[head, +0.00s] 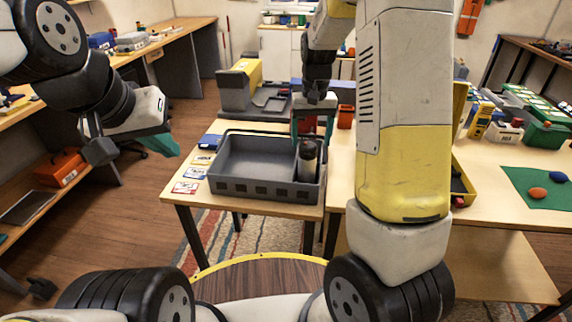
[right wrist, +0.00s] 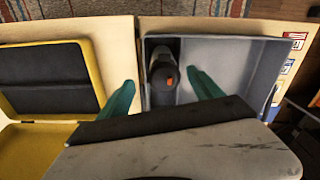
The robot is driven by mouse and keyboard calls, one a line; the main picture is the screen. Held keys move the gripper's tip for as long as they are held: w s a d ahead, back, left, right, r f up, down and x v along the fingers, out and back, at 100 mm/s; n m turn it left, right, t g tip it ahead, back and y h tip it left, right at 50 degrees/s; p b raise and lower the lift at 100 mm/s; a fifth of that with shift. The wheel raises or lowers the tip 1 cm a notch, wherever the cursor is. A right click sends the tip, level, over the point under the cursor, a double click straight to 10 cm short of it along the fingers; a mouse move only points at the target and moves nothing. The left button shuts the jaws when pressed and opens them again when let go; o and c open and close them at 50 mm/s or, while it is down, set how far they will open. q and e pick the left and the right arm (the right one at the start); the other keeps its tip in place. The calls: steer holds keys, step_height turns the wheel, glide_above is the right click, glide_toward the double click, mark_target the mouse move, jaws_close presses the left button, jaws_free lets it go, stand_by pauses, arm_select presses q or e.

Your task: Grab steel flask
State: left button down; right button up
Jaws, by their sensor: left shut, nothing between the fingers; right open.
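The steel flask (head: 307,160), dark-topped with a grey body, stands in the narrow right compartment of the grey basket (head: 262,188) on the table. My right gripper (head: 313,124) is open above that compartment. In the right wrist view its teal fingers (right wrist: 160,82) are spread to either side of the flask, with no clear contact. My left gripper (head: 170,146) is shut and empty, held off to the left of the table.
The basket walls and divider stand close around the flask. Small cards (head: 187,187) lie left of the basket. A yellow open case (right wrist: 88,70) lies beside it. A green mat (head: 530,190) with two rounded objects is at the far right.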

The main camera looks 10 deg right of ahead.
mark_target(307, 159)
steer(key=shift+a+f, duration=0.2)
steer(key=shift+f, duration=0.45)
steer(key=f, duration=0.7)
steer(key=shift+w+a+f, duration=0.1)
steer(key=shift+w, duration=0.25)
jaws_close()
